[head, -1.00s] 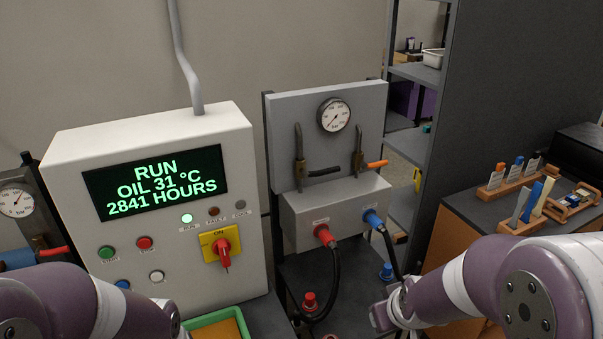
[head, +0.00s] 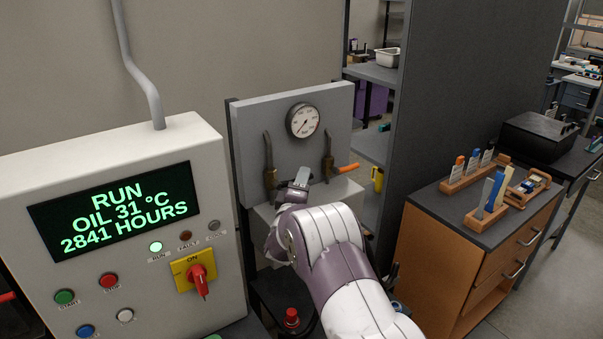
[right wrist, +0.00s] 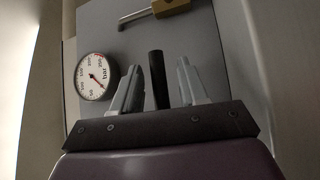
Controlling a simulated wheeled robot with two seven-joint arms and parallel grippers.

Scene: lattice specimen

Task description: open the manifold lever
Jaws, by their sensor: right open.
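The manifold is a grey panel (head: 246,125) with a round gauge (head: 303,120) and two valves. The left valve (head: 269,178) has a black lever (right wrist: 157,75); my gripper hides that lever in the head view. The right valve's orange lever (head: 347,168) points right. My right gripper (head: 301,180) is in front of the left valve. In the right wrist view its open fingers (right wrist: 159,66) stand on either side of the black lever, with gaps showing on both sides. My left gripper is out of view.
A white control cabinet (head: 120,240) with a display and a red switch (head: 201,278) stands at the left. A wooden drawer unit (head: 450,240) with small racks stands at the right. A red knob (head: 291,317) sits below the manifold.

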